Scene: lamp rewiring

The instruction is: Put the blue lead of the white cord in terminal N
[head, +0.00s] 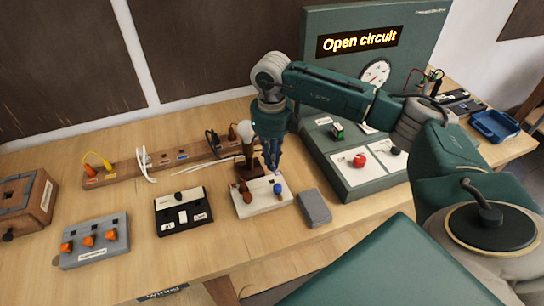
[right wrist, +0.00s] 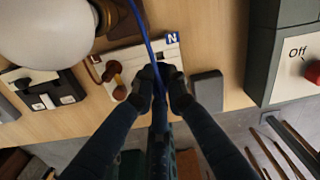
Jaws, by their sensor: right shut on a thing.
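My right gripper (head: 272,168) points down over the white terminal block (head: 245,211), close above its right half. In the right wrist view its fingertips (right wrist: 160,84) are shut on the blue lead (right wrist: 149,38), which runs up from between them. The lead's end is hidden by the fingers. I cannot tell whether the lead touches terminal N. A blue screw knob (head: 278,189) shows on the block's right side. My left gripper is out of view.
A white bulb (head: 247,131) on a wooden base stands right behind the block. Brown knobs (head: 246,197) sit on its left. A grey box (head: 314,207) lies to the right, before the green tester (head: 398,178), whose screen reads "Open circuit". A black-and-white switch box (head: 183,229) is left.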

